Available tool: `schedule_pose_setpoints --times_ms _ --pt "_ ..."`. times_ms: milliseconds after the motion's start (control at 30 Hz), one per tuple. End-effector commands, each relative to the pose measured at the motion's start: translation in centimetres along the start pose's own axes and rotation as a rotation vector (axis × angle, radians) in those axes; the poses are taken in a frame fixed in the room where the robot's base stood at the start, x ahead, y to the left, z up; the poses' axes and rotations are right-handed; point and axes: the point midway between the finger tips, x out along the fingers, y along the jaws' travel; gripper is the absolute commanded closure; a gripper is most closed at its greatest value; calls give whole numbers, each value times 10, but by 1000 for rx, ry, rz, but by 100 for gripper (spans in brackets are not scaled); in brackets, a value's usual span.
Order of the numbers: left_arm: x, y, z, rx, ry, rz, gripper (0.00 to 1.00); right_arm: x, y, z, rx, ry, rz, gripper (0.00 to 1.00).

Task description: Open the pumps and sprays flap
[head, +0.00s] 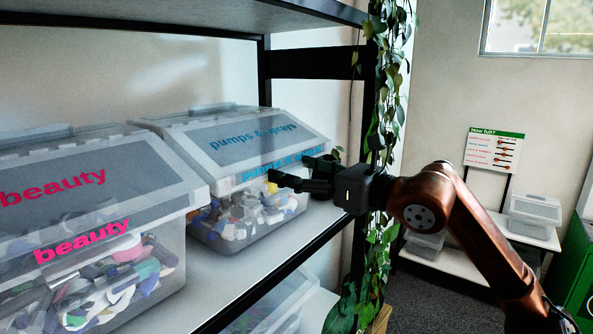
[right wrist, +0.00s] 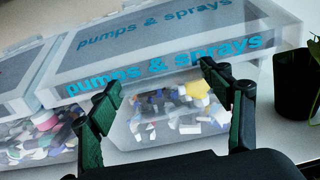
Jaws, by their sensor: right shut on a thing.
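The pumps and sprays flap (head: 240,137) is the pale translucent lid with a dark panel and blue lettering. It lies sloped and looks closed on its clear bin (head: 232,240), on the shelf. In the right wrist view the flap (right wrist: 150,42) fills the top, its front lip crossing between the fingers. My right gripper (head: 290,170) is at the flap's front lip, toward its right side. It is shut on the flap, its fingers (right wrist: 160,78) set wide apart across the lip; the exact contact is hard to see. My left gripper is not in view.
A beauty bin (head: 95,185) with pink lettering stands left of it on the white shelf (head: 225,280). The shelf above overhangs. A dark plant pot (right wrist: 296,85) stands close on the right; vines (head: 383,110) hang by the black post. Colourful pieces fill both bins.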

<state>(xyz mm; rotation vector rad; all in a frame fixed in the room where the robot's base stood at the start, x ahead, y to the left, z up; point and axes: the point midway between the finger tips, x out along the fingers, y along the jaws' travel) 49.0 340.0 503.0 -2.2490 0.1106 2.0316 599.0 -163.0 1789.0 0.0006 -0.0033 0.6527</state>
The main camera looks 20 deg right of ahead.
Motion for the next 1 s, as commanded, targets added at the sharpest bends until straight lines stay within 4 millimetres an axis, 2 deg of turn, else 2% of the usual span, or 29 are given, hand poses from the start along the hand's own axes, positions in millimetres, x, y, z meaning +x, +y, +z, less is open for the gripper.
schedule_pose_setpoints --times_ms 133,567,767,1000 --pt "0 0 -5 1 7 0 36 1 0 -3 2 5 -1 71" --pt "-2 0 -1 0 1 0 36 -4 -1 7 2 3 -2 72" --pt "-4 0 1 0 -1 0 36 -7 -1 15 1 -3 -3 71" --pt "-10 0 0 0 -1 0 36 -14 0 34 1 -7 -2 71"
